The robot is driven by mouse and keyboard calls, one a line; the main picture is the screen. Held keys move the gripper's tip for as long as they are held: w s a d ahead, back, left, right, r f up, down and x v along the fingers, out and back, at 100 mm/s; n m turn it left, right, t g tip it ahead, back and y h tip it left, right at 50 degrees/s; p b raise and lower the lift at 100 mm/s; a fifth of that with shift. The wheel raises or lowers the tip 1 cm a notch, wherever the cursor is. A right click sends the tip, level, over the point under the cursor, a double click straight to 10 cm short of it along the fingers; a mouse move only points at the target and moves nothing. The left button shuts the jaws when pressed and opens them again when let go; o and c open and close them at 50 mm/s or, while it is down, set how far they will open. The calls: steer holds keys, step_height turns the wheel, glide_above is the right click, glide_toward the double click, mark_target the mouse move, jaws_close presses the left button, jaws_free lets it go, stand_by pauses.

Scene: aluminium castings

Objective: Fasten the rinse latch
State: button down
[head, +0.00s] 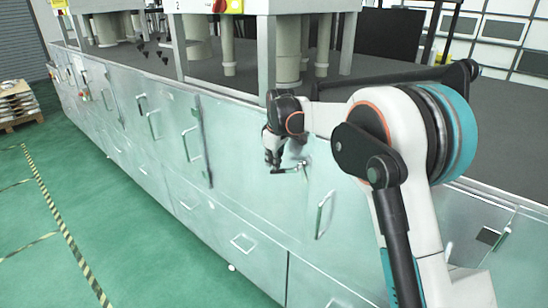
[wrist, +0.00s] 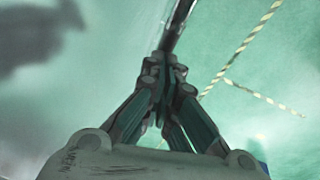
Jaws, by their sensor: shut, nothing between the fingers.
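A dark bar (wrist: 179,25) runs up from just beyond the tips. I cannot tell whether the tips touch it. Part of the lever is hidden by the fingers in the head view.
The long metal cabinet (head: 240,200) has several doors with handles; one upright handle (head: 324,214) is just right of my gripper. Machine legs (head: 288,50) stand on the dark top. The green floor (head: 120,230) with striped tape is clear at left.

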mark_target(276, 173)
step_height(276, 173, down, 2)
steer(key=shift+f+g+h, duration=0.1)
steer(key=shift+g+h, duration=0.8)
steer(key=shift+h, duration=0.2)
steer(key=shift+s+d+f+b, duration=0.1)
steer(key=shift+d+f+b, duration=0.1)
steer(key=shift+f+b, duration=0.35)
steer(key=shift+s+d+f+b, duration=0.3)
steer(key=shift+f+b, duration=0.05)
steer(key=shift+f, duration=0.25)
steer(key=shift+s+d+f+b, duration=0.45)
steer(key=shift+d+f+b, duration=0.15)
steer(key=shift+f, duration=0.2)
steer(key=shift+s+d+f+b, duration=0.45)
steer(key=shift+d+f+b, duration=0.15)
steer(key=shift+f, duration=0.15)
steer(key=shift+a, duration=0.1)
